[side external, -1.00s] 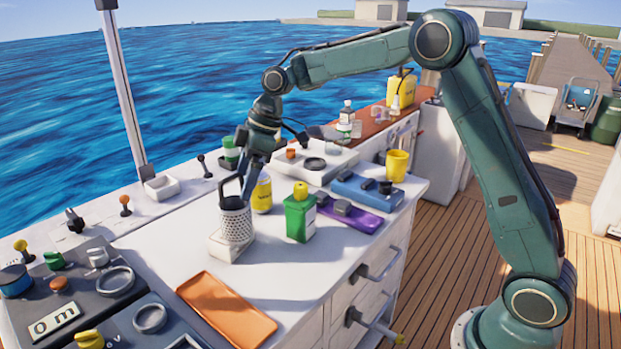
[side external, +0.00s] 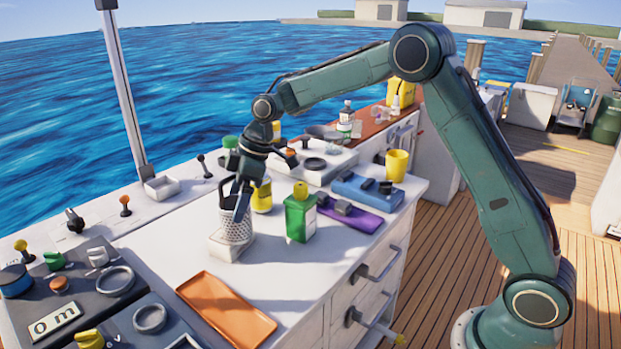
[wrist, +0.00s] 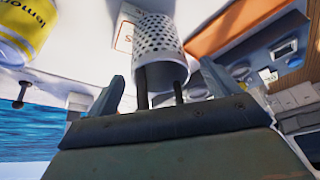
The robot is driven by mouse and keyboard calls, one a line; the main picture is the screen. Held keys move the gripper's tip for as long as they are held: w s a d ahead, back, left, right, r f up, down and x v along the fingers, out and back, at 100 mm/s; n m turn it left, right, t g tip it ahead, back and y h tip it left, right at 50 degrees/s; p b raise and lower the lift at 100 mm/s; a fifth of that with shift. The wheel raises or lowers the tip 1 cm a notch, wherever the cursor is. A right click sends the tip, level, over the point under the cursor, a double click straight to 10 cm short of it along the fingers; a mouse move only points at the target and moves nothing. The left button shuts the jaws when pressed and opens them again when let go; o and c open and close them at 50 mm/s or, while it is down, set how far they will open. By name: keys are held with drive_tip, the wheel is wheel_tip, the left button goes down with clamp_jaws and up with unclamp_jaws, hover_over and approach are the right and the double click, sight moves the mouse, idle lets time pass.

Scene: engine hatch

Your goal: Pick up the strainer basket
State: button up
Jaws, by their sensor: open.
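The strainer basket (side external: 236,228) is a white perforated cylinder with a dark handle. It stands upright on a low white block (side external: 228,246) on the white counter. It also shows in the wrist view (wrist: 158,42), between my two fingers, with dark handle bars running toward the gripper's palm. My gripper (side external: 238,205) points down at the basket's top, with one finger in front of its near side. The fingers are apart in the wrist view (wrist: 160,92). In the side view the arm partly hides the basket's rim and handle.
A yellow can (side external: 262,197) and a green bottle (side external: 300,216) stand close to the right of the basket. An orange tray (side external: 226,308) lies in front. A purple tray (side external: 350,218) and blue case (side external: 368,191) lie farther right.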

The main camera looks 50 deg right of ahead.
idle(0.3)
drive_tip(key=c, duration=1.2)
drive_tip(key=shift+r, duration=0.1)
drive_tip(key=shift+r, duration=5)
